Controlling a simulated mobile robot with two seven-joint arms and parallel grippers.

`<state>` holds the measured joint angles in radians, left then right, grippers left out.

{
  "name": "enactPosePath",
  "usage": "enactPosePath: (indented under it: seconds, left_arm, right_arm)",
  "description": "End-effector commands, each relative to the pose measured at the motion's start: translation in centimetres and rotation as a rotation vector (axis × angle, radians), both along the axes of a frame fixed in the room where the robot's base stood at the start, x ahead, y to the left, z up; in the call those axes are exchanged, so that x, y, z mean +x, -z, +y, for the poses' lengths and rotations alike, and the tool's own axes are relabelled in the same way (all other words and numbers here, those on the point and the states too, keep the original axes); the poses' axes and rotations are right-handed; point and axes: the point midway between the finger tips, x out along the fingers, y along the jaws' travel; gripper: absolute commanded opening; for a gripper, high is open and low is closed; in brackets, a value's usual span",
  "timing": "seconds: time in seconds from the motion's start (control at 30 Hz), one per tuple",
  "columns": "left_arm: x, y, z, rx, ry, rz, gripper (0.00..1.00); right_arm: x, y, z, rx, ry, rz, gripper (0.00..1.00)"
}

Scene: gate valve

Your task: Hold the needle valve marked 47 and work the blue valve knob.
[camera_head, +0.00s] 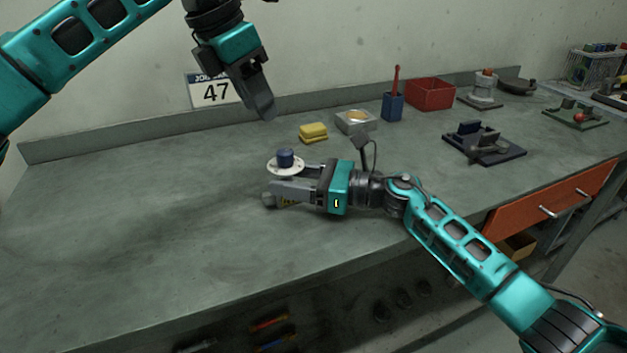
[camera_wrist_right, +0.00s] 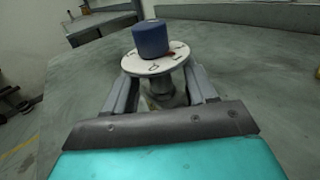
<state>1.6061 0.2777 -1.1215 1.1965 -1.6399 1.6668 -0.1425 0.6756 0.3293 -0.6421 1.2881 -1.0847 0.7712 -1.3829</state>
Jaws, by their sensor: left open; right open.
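The needle valve has a blue knob (camera_head: 285,158) on top of a round white dial plate (camera_head: 273,166), and it stands on the workbench. In the right wrist view the blue knob (camera_wrist_right: 151,40) sits above the white plate (camera_wrist_right: 140,65), with a small red mark beside it and a grey body (camera_wrist_right: 162,92) below. My right gripper (camera_head: 277,187) is open, with its fingers on either side of the valve body below the plate; contact cannot be told. My left gripper (camera_head: 267,110) is open, empty and raised above the bench, behind and left of the knob.
Behind the valve are a yellow sponge (camera_head: 313,132), a grey block with a round recess (camera_head: 356,122), a blue holder (camera_head: 392,106) and a red bin (camera_head: 430,93). A dark fixture (camera_head: 484,143) stands right. The bench's left side is clear.

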Motion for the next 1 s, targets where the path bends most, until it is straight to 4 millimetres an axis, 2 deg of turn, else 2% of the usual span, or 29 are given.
enactPosePath:
  seconds: [0.1,0.4,1.0]
  left_arm:
    - [-0.01,0.00,0.00,0.000,0.000,0.000,0.43]
    - [-0.01,0.00,0.00,0.000,0.000,0.000,0.43]
    - [-0.01,0.00,0.00,0.000,0.000,0.000,0.43]
  right_arm:
    - [0.16,0.01,0.59,-0.001,-0.001,-0.001,0.56]
    - [0.21,0.01,0.69,-0.001,0.000,-0.001,0.55]
    - [0.19,0.02,0.65,-0.001,0.000,-0.001,0.00]
